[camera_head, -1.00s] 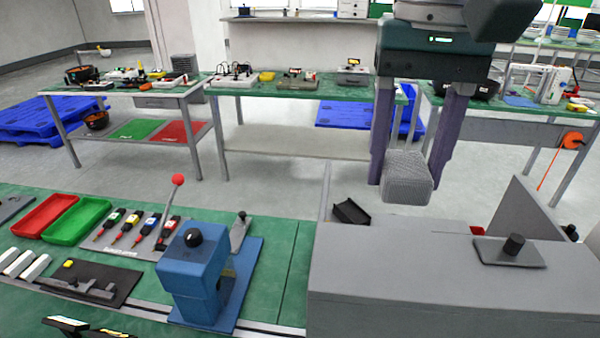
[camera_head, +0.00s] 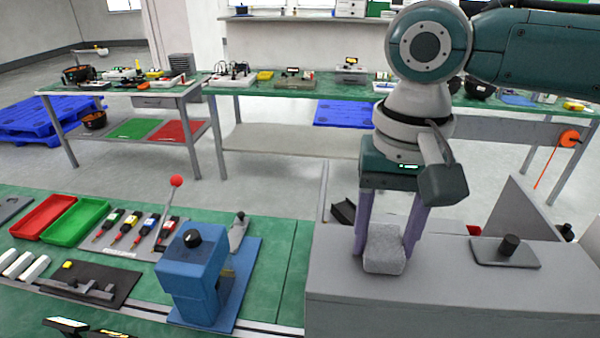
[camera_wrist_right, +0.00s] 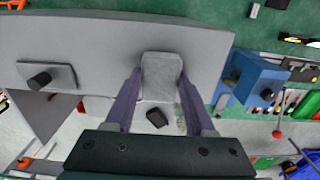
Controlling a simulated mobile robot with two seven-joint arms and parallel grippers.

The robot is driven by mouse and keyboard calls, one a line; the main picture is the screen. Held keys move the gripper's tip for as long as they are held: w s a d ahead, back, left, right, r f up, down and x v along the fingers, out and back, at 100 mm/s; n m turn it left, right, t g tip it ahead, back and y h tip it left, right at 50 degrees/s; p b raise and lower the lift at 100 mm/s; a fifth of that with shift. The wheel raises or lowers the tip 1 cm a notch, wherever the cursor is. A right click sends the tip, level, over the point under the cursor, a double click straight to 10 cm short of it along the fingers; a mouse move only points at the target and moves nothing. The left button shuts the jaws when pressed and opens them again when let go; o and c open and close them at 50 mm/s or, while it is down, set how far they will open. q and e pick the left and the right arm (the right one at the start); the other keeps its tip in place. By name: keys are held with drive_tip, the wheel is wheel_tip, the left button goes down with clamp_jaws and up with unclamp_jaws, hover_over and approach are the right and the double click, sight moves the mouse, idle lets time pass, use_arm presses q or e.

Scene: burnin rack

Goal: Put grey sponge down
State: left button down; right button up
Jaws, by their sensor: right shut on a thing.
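The grey sponge (camera_head: 384,250) is a small speckled block held between the two purple fingers of my right gripper (camera_head: 388,245). In the head view it is low over the near left part of the grey box top (camera_head: 450,285); I cannot tell if it touches. In the right wrist view the sponge (camera_wrist_right: 161,76) sits between the fingertips (camera_wrist_right: 160,85), with the grey top (camera_wrist_right: 110,45) around it. My left gripper is not clearly shown; only a dark and yellow piece shows at the bottom edge of the head view.
A flat plate with a black knob (camera_head: 508,247) lies on the grey top to the right. A blue press (camera_head: 193,275) with a red-ball lever stands on the green bench to the left. The front of the grey top is clear.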

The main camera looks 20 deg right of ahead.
sight(382, 240)
drive_tip(key=o, duration=1.2)
wheel_tip(382, 240, up, 12)
drive_tip(key=b, duration=0.1)
drive_tip(key=s+a+f+n, duration=0.1)
drive_tip(key=a+f, duration=0.1)
drive_tip(key=s+a+f+n+y, duration=0.1)
drive_tip(key=a+f, duration=0.1)
drive_tip(key=s+a+f+n, duration=0.1)
drive_tip(key=a+f+n, duration=0.1)
drive_tip(key=f, duration=0.1)
drive_tip(key=shift+a+t, duration=0.2)
drive_tip(key=shift+t, duration=0.2)
drive_tip(key=s+a+f+n+t+y, duration=0.2)
drive_tip(key=s+a+f+n, duration=0.1)
drive_tip(key=s+a+f, duration=0.15)
drive_tip(key=s+d+f+n+h, duration=0.1)
drive_tip(key=s+d+f+h, duration=0.1)
drive_tip(key=s+d, duration=0.5)
drive_tip(key=shift+s+d+f+t+h, duration=0.4)
drive_tip(key=shift+s+f, duration=0.05)
drive_tip(key=shift+s, duration=0.3)
